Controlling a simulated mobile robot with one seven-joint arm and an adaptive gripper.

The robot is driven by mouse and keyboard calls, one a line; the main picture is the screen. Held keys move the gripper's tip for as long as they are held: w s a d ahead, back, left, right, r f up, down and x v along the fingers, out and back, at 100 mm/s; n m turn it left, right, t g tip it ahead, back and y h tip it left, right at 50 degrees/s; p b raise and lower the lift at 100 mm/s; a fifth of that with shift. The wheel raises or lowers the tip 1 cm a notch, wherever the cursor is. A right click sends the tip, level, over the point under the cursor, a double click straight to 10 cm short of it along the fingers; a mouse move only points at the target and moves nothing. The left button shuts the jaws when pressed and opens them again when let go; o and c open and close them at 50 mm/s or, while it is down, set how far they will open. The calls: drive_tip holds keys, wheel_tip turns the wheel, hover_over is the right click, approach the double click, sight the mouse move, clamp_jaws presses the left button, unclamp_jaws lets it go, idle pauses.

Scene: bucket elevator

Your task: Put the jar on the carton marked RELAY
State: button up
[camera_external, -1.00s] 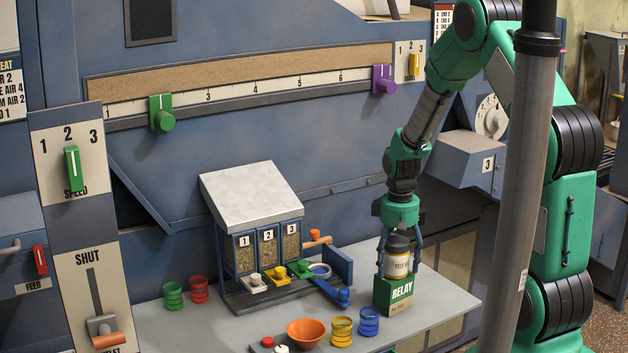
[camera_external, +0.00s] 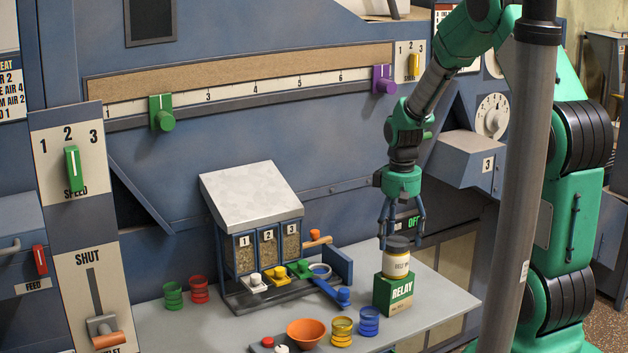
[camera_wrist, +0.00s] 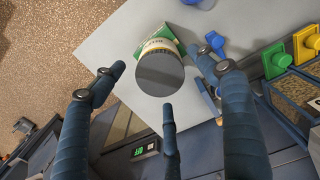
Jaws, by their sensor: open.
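The jar (camera_external: 396,262), pale with a label and a dark grey lid, stands upright on top of the green carton marked RELAY (camera_external: 393,294), near the right part of the table. In the wrist view the jar's round dark lid (camera_wrist: 160,74) faces the camera and hides most of the carton (camera_wrist: 172,33). My gripper (camera_external: 402,240) is open, with its fingers just above the jar's lid and apart from it. In the wrist view the spread fingers (camera_wrist: 167,90) surround the lid with clear gaps at the sides.
A small bin unit (camera_external: 252,235) with numbered windows stands left of the carton. A blue ring stack (camera_external: 369,321), a yellow one (camera_external: 341,332) and an orange bowl (camera_external: 306,333) stand in front. The table (camera_external: 445,292) is bare right of the carton.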

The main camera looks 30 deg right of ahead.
drive_tip(key=shift+r, duration=2.15)
drive_tip(key=shift+a+r, duration=0.1)
drive_tip(key=shift+r, duration=0.2)
drive_tip(key=s+a+r+t, duration=0.1)
drive_tip(key=s+a+r, duration=0.35)
drive_tip(key=r, duration=0.55)
drive_tip(key=s+a+r+t, duration=0.25)
drive_tip(key=s+r, duration=0.35)
drive_tip(key=r, duration=0.3)
drive_tip(key=s+a+r+t, duration=0.1)
drive_tip(key=s+r, duration=0.3)
drive_tip(key=s, duration=0.5)
drive_tip(key=s+a+r+m+t, duration=0.1)
drive_tip(key=s+a+r, duration=0.2)
drive_tip(key=s, duration=0.5)
drive_tip(key=shift+s+a+r+m, duration=0.3)
drive_tip(key=shift+s+a+r, duration=0.1)
drive_tip(key=shift+a, duration=0.25)
drive_tip(key=shift+f, duration=0.1)
